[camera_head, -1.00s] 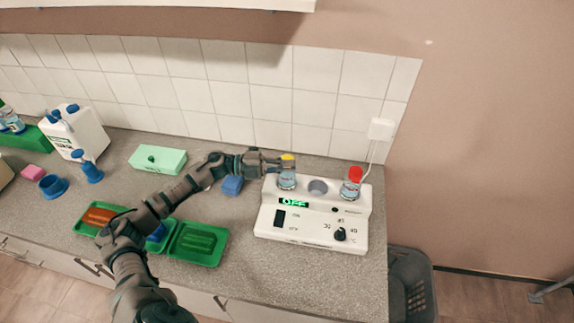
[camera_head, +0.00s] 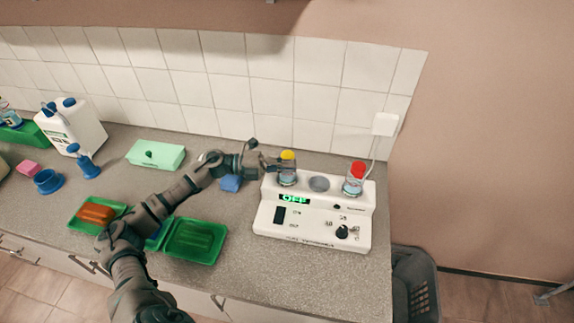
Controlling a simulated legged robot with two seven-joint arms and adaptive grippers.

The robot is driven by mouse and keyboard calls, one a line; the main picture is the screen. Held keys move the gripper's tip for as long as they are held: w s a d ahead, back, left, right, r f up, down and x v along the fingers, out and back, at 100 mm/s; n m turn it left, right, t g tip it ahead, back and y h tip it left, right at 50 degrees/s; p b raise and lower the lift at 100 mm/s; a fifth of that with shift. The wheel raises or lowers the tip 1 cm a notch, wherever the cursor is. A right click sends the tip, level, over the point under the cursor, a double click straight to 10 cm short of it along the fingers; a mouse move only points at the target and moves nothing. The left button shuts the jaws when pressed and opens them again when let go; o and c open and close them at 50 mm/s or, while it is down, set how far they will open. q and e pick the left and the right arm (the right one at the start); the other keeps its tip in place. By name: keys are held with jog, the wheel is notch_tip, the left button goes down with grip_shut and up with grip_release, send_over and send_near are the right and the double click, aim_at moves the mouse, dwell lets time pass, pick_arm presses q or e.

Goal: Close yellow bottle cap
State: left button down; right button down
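The bottle with the yellow cap (camera_head: 288,155) stands upright in the left well of the white heater (camera_head: 312,240). The cap sits on the bottle's top; whether it is tight is too small to tell. My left gripper (camera_head: 269,156) is just left of this bottle, its fingers apart. One finger points up left of the cap, and the other reaches across to the bottle just below the cap. I cannot tell whether it touches.
A red-capped bottle (camera_head: 355,178) stands in the heater's right well; the middle well (camera_head: 319,184) is empty. A blue block (camera_head: 231,183) lies behind my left arm. Green trays (camera_head: 196,242), a mint box (camera_head: 156,154) and a white jug (camera_head: 78,127) stand left.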

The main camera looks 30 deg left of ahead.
pick_arm(q)
jog(key=c, duration=1.4)
grip_release()
jog(key=shift+f, duration=0.25)
jog(key=shift+o, duration=0.4)
jog(key=shift+a+r, duration=0.1)
jog(key=v, duration=1.2)
